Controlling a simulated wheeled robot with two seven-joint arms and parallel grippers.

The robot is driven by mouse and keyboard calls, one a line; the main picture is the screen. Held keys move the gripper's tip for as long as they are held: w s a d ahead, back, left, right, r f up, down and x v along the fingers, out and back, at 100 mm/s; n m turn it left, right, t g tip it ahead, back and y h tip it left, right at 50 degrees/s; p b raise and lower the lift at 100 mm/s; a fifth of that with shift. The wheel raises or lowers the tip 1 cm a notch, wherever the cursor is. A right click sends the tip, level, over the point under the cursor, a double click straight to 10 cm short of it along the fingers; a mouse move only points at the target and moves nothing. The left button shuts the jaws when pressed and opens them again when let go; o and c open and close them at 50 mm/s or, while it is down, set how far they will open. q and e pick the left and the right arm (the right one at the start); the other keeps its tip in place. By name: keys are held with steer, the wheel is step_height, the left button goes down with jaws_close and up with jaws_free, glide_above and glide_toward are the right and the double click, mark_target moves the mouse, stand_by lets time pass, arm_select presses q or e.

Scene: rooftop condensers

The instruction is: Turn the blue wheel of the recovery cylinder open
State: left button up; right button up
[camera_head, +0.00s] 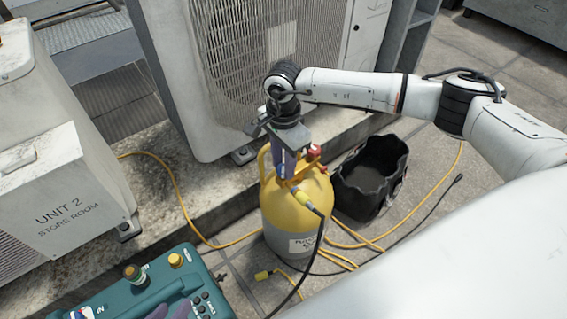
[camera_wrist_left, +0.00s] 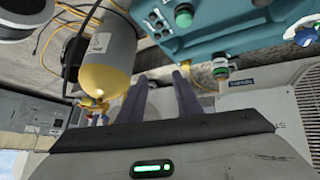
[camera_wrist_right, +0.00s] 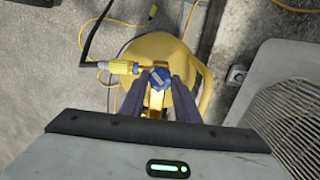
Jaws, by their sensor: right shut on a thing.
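The recovery cylinder (camera_head: 312,197) has a yellow top and a grey body and stands upright on the paving. Its blue wheel (camera_wrist_right: 158,78) shows between my right fingers in the right wrist view; in the head view the fingers hide most of it. My right gripper (camera_head: 285,174) comes down from above and is shut on the blue wheel. A red knob (camera_head: 314,151) sits beside it on the cylinder top. My left gripper (camera_wrist_left: 160,78) is open and empty; in the head view only its purple fingertips show low over the teal machine. The cylinder also shows in the left wrist view (camera_wrist_left: 108,62).
A yellow-ended hose (camera_head: 304,200) joins the cylinder's valve. A black bag (camera_head: 350,196) stands close right of the cylinder. The teal machine (camera_head: 120,290) lies at front left. Condenser units (camera_head: 60,190) stand left and behind. Yellow and black hoses cross the paving.

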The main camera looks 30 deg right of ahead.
steer(key=n, duration=0.2)
steer(key=shift+n, duration=0.4)
steer(key=n+b, duration=0.1)
steer(key=n, duration=0.1)
steer(key=shift+n, duration=1.2)
arm_select(q)
steer(key=shift+w+d+r, duration=0.25)
steer(key=shift+w+d, duration=0.15)
steer(key=shift+d, duration=0.1)
arm_select(e)
steer(key=shift+n, duration=0.5)
arm_select(q)
steer(key=shift+h, duration=0.3)
steer(key=shift+s+f, duration=0.15)
steer(key=shift+s, duration=0.15)
arm_select(e)
steer(key=o, duration=1)
steer(key=shift+o, duration=0.2)
arm_select(q)
steer(key=shift+w, duration=0.1)
arm_select(e)
steer(key=shift+r, duration=0.15)
